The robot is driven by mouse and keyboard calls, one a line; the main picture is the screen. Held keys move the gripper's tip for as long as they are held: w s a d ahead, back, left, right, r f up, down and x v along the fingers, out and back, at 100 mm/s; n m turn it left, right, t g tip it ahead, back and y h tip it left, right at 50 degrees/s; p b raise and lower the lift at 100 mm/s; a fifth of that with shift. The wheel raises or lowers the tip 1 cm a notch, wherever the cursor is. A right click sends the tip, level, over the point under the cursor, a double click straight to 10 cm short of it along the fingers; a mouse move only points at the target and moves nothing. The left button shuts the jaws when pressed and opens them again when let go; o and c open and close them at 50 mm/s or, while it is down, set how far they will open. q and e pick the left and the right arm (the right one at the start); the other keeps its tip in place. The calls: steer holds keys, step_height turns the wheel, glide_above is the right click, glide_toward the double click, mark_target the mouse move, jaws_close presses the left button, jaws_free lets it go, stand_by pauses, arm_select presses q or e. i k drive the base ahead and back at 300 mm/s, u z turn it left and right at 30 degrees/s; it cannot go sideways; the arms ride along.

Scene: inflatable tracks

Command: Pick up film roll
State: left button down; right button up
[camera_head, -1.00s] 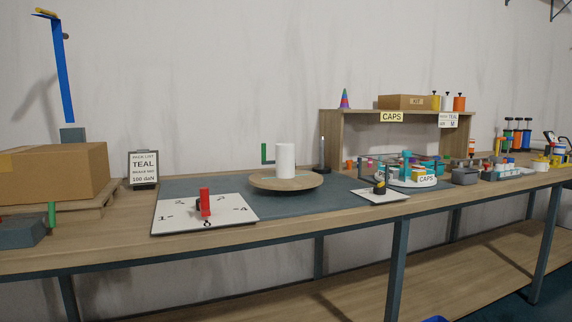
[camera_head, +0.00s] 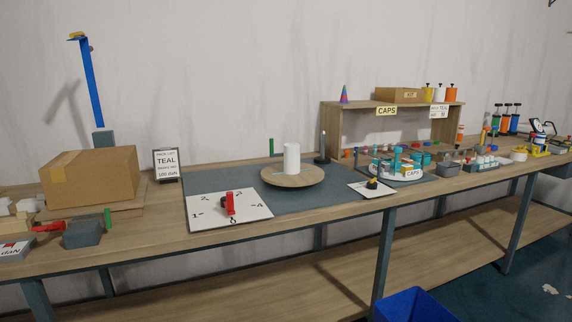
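A plain white upright cylinder (camera_head: 291,158) stands on a round wooden turntable (camera_head: 312,180) in the middle of the bench. A small white roll-like thing (camera_head: 518,154) lies near the right end of the bench. No label shows which of them is the film roll. Neither of my grippers is in view, and nothing is seen touching either thing.
On the bench (camera_head: 330,225) a dial board with a red lever (camera_head: 230,204) lies in front left of the turntable. A cardboard box (camera_head: 88,175) stands left, a caps tray (camera_head: 397,177) right, with a shelf (camera_head: 333,130) behind. A blue bin (camera_head: 415,305) is on the floor.

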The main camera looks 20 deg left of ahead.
mark_target(291, 150)
steer(key=z, duration=0.25)
steer(key=i, duration=1.45)
steer(key=u, duration=0.95)
